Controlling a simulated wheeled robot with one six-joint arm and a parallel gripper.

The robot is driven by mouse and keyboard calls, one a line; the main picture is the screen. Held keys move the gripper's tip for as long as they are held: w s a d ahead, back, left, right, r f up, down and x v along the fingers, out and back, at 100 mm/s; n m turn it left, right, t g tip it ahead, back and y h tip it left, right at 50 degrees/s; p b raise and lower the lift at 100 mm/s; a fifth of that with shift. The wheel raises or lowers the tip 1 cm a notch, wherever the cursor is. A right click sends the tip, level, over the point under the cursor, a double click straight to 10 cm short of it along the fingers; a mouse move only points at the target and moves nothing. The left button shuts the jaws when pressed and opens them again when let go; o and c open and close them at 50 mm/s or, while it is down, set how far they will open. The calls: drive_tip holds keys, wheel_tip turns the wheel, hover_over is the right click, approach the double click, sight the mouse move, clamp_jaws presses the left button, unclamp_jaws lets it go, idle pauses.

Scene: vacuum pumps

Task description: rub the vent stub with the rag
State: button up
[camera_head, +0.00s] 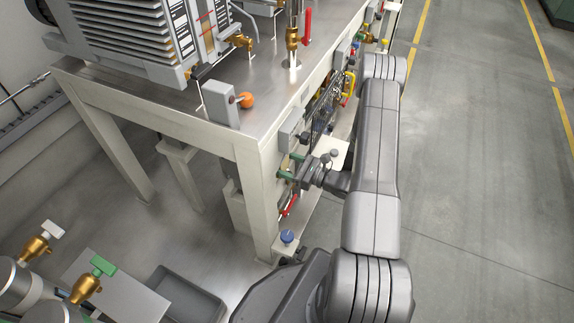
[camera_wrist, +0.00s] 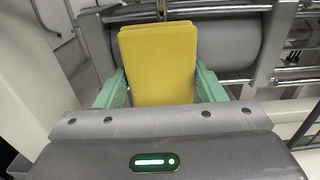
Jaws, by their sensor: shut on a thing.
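My gripper (camera_head: 290,167) is at the side of the metal bench, below its top edge, with its green fingers pointing in under the bench. In the wrist view the green fingers (camera_wrist: 160,88) are shut on a folded yellow rag (camera_wrist: 158,62), one finger on each side. The rag stands out in front of a grey horizontal cylinder (camera_wrist: 230,42). A thin upright metal piece (camera_wrist: 161,10) shows just behind the rag's top edge. I cannot tell if it is the vent stub, or whether the rag touches anything. The rag is not clear in the head view.
A dark tray (camera_head: 185,300) lies at lower left. The floor at right is clear.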

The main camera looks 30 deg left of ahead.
drive_tip(key=shift+w+a+b, duration=0.15)
drive_tip(key=shift+w+b, duration=0.5)
drive_tip(key=shift+w, duration=0.75)
drive_tip(key=shift+w+a+b, duration=0.15)
drive_tip(key=shift+w+b, duration=0.45)
drive_tip(key=shift+w, duration=0.75)
drive_tip(key=shift+s+d, duration=0.15)
drive_tip(key=shift+s, duration=0.55)
drive_tip(key=shift+s+d, duration=0.1)
drive_tip(key=shift+s, duration=2)
drive_tip(key=d+b, duration=0.1)
drive_tip(key=d, duration=0.5)
drive_tip(key=shift+w, duration=0.35)
drive_tip(key=shift+w+d+b, duration=0.15)
drive_tip(key=shift+d+b, duration=0.15)
drive_tip(key=shift+d, duration=1.2)
